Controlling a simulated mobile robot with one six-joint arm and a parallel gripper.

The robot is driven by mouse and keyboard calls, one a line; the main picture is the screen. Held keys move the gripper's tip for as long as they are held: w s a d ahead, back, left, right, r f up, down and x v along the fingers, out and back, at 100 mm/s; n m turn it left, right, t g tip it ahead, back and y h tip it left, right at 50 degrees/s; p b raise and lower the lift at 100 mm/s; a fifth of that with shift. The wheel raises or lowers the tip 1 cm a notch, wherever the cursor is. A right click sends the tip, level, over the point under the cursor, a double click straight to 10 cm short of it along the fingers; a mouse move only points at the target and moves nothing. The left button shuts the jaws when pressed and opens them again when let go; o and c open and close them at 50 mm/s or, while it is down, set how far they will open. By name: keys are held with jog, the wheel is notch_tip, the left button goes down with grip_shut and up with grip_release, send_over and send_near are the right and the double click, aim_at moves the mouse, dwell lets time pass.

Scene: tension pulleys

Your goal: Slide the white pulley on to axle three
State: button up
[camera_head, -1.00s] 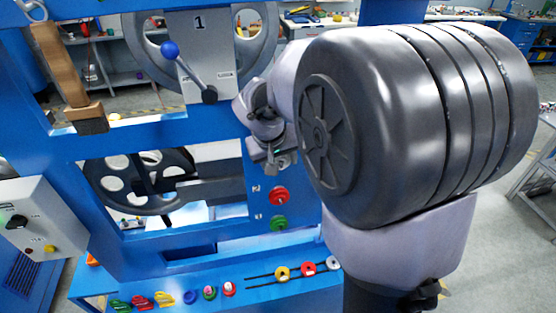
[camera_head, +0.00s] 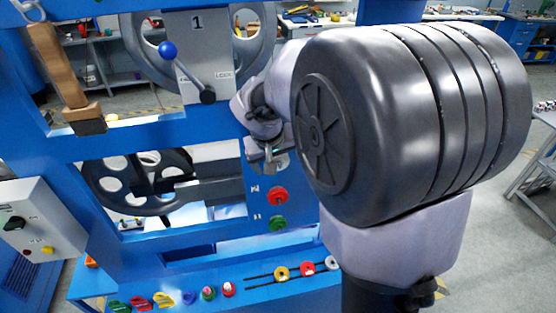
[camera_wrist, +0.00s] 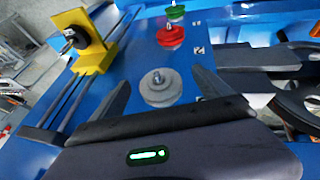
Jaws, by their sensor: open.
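A pale grey-white pulley (camera_wrist: 160,90) sits on a short metal axle on the blue panel in the wrist view. The axle tip pokes out of its middle. My gripper (camera_wrist: 160,76) is open, with one finger on either side of the pulley and gaps to both. In the head view my gripper (camera_head: 266,160) is at the panel above the red pulley, and the white pulley there is mostly hidden. The red pulley (camera_head: 278,195) and green pulley (camera_head: 278,223) sit on the axles below; in the wrist view they are red (camera_wrist: 171,37) and green (camera_wrist: 175,12).
A yellow bracket (camera_wrist: 85,40) with a black knob stands on a rail left in the wrist view. A dark spoked wheel (camera_head: 135,183) is left of the axles. The lower ledge carries several small coloured parts, including a yellow one (camera_head: 281,272).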

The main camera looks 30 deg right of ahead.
jog(key=r+p, duration=0.2)
jog(key=r, duration=0.1)
jog(key=a+r+p, duration=0.1)
jog(key=r+p, duration=0.1)
jog(key=r, duration=0.1)
jog(key=a+r+p, duration=0.1)
jog(key=r+p, duration=0.1)
jog(key=r, duration=0.1)
jog(key=shift+w, duration=0.3)
jog(key=shift+f, duration=0.1)
dwell(0.4)
